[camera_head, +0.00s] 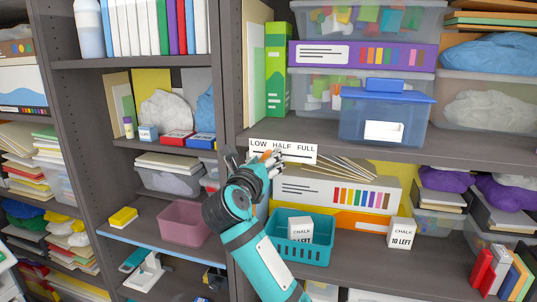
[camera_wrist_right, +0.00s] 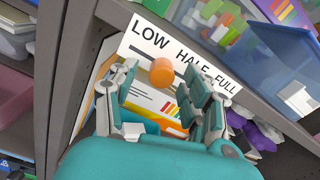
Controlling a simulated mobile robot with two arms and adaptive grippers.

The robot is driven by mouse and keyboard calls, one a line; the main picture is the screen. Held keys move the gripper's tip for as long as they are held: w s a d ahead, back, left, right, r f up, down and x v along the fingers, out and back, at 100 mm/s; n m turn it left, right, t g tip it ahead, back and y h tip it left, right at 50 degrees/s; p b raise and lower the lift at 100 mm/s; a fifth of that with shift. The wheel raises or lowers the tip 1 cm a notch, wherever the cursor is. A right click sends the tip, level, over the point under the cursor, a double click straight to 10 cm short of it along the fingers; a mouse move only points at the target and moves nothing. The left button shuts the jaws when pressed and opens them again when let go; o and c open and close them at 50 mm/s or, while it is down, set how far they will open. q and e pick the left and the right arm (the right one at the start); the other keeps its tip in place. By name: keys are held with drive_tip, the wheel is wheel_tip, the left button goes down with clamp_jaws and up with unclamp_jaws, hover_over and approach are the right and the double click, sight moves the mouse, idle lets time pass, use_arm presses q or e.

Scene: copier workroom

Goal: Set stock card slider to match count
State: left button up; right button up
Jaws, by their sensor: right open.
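The white stock card (camera_head: 300,149) is fixed at the shelf edge and reads LOW, HALF, FULL; it also shows in the right wrist view (camera_wrist_right: 150,42). The orange slider knob (camera_wrist_right: 161,71) stands out from it, below and between LOW and HALF in that view. My right gripper (camera_wrist_right: 163,88) is open, with its fingers on either side of the knob; I cannot tell whether they touch it. In the head view my right gripper (camera_head: 268,160) covers the card's lower left part. A white chalk box (camera_head: 402,233) reads "10 LEFT". My left gripper is out of view.
Another chalk box (camera_head: 299,229) stands in a teal basket (camera_head: 303,252) below the card, its count partly hidden. A blue-lidded bin (camera_head: 385,115) stands on the shelf above. A pink bin (camera_head: 184,223) is left of my arm. The shelf's front edge is close to my gripper.

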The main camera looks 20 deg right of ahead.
drive_tip(key=shift+w+d, duration=0.3)
drive_tip(key=shift+w, duration=0.2)
drive_tip(key=shift+s+a+r, duration=0.1)
drive_tip(key=shift+s+r, duration=0.05)
drive_tip(key=shift+s, duration=0.1)
drive_tip(key=shift+c, duration=0.9)
clamp_jaws()
